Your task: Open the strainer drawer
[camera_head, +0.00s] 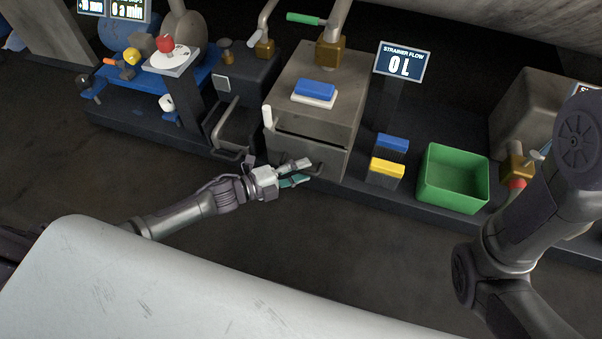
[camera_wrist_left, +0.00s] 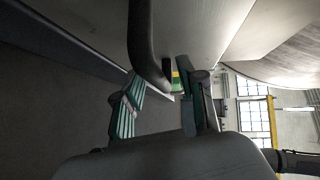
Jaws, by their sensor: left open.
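The strainer box (camera_head: 350,88) is a grey metal cabinet in the middle of the head view. Its drawer front (camera_head: 290,148) sits low on the near face, under a dark gap, and looks about flush with the box. A dark handle (camera_head: 321,168) is on the drawer front, partly hidden by my fingers. My left gripper (camera_head: 303,172) is open at this handle. In the left wrist view, a dark curved bar, likely the handle (camera_wrist_left: 146,45), reaches down between my teal-padded fingers (camera_wrist_left: 163,98). Contact cannot be told. My right gripper is out of view.
A blue-and-white brush (camera_head: 315,90) lies on the box. A "STRAINER FLOW 0 L" display (camera_head: 402,64) stands behind. Blue (camera_head: 392,142) and yellow (camera_head: 387,167) brushes and a green bin (camera_head: 453,178) are to the right. A pale surface (camera_head: 180,285) fills the foreground; the floor between is clear.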

